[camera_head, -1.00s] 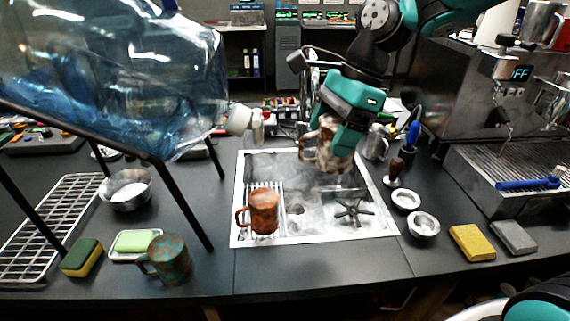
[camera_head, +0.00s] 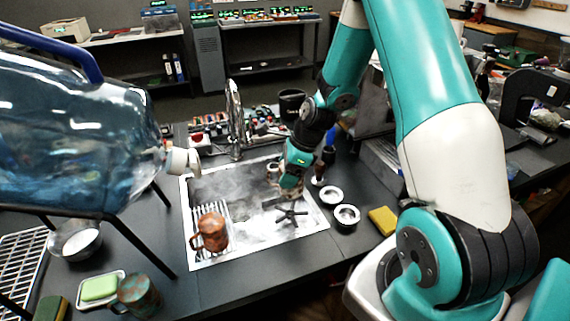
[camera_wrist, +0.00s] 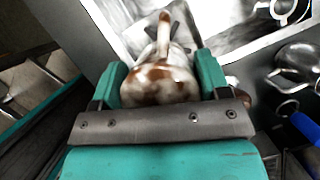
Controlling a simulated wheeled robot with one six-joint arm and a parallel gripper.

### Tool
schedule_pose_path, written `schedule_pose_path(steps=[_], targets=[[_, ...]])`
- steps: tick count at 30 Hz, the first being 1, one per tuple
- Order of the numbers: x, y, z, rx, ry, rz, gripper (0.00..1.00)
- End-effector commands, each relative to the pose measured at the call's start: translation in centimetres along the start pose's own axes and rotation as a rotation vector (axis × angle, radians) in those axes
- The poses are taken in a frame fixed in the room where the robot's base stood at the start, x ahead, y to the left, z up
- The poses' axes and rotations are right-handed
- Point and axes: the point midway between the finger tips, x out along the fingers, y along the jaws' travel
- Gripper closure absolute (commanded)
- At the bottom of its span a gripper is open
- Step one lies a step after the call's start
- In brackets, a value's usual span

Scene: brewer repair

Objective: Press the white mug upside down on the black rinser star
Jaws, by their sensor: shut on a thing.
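The mug (camera_wrist: 160,88), white with brown patches, is between the jaws of my gripper (camera_wrist: 160,80). Its handle points toward the top of the wrist view. In the head view my gripper (camera_head: 291,178) holds it over the right part of the sink, behind the black rinser star (camera_head: 291,214), and mostly hides it. The mug looks apart from the star, but its exact height is hard to tell. I cannot tell from these views whether it is upside down. The star lies bare, partly hidden behind the mug handle in the wrist view.
A rusty brown mug (camera_head: 211,232) stands on the rack at the sink's left. The tap (camera_head: 234,118) rises behind the sink (camera_head: 258,249). A big blue bottle (camera_head: 75,140) on a stand is at left.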

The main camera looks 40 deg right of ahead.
Motion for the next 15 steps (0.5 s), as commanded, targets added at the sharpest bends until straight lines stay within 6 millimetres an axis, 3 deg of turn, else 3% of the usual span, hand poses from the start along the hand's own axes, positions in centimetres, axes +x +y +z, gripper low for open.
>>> schedule_pose_path(steps=[15], targets=[[4.8, 0.2, -1.8, -0.004, -0.001, 0.002, 0.54]])
